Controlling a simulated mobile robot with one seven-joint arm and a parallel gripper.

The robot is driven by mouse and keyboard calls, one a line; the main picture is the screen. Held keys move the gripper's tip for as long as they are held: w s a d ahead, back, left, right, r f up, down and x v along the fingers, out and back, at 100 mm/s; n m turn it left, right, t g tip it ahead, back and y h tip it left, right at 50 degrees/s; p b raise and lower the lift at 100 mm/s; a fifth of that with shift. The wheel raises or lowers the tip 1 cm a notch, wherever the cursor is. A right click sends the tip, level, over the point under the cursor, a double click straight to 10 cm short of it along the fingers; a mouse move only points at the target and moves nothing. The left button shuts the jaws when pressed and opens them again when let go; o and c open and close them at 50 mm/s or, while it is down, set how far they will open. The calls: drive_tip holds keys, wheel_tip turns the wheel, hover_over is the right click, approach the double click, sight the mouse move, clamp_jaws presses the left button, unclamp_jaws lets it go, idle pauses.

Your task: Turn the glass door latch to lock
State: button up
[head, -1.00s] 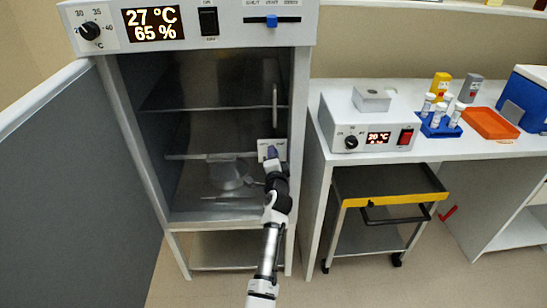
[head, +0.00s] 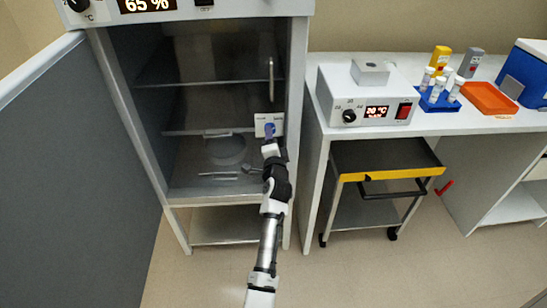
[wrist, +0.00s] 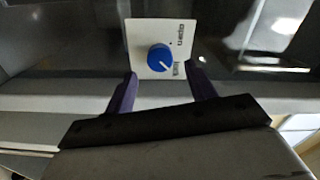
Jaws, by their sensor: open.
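The latch is a blue round knob (wrist: 160,57) with a white pointer line, on a white plate (wrist: 139,33) with two small labels. The pointer slants to the lower right in the wrist view, towards the lower label. In the head view the knob (head: 270,130) sits low at the right of the glass door (head: 215,60), which is closed across the cabinet opening. My gripper (wrist: 161,76) is open and empty. Its purple fingers flank the near side of the plate in the wrist view, with the knob ahead between them; contact cannot be told.
The grey outer door (head: 85,170) stands swung open at the left. The glass door's vertical handle (head: 271,80) is above the latch. A bench (head: 316,130) with a control box (head: 340,85) and a cart (head: 385,160) stand to the right. Floor in front is clear.

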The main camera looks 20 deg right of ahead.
drive_tip(key=b+v, duration=0.1)
drive_tip(key=v, duration=0.8)
